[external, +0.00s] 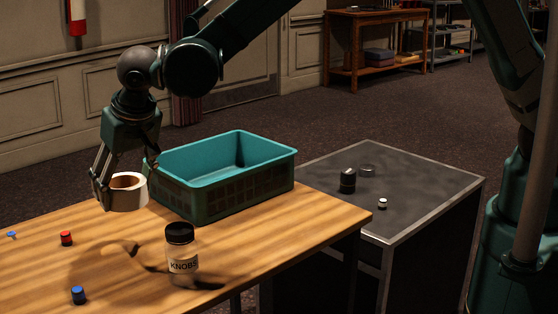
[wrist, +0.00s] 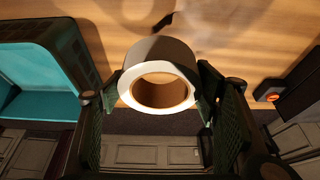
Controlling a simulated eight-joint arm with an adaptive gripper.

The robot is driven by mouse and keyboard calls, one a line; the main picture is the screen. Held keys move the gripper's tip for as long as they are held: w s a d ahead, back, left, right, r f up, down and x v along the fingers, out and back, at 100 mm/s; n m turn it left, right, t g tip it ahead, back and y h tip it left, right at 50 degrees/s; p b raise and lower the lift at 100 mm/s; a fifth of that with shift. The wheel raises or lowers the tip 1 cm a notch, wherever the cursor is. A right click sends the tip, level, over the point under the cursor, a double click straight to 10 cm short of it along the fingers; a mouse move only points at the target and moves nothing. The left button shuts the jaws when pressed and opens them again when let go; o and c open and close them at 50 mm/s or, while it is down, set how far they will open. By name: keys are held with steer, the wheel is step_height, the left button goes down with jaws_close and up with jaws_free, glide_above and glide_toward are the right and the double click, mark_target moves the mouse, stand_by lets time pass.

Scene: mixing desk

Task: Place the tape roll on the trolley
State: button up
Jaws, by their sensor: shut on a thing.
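The white tape roll (external: 129,201) with a brown core is held up above the left part of the wooden desk, beside the teal crate. My gripper (external: 121,188) is shut on it. In the wrist view the roll (wrist: 160,49) sits between the two fingers of my gripper (wrist: 157,86), its open core facing the camera. The dark grey table with a metal rim (external: 425,215), which looks like the trolley, stands to the right of the desk, lower than it. It is not visible in the wrist view.
The teal crate (external: 235,196), which looks empty, stands between the roll and the trolley. A knobs jar (external: 181,262) and several small knobs stand on the desk. A black cylinder (external: 348,181), a dark disc (external: 367,170) and a small knob (external: 382,203) occupy the trolley; its front is clear.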

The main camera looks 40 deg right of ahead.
steer(key=shift+f, duration=0.8)
glide_above(130, 245)
steer(key=s, duration=0.2)
steer(key=shift+w+f+b, duration=0.2)
steer(key=shift+f+b, duration=0.25)
steer(key=shift+f, duration=2.7)
steer(key=shift+f+b, duration=0.3)
steer(key=shift+f, duration=1.55)
steer(key=shift+f, duration=0.15)
steer(key=o, duration=1.1)
steer(key=shift+c, duration=0.2)
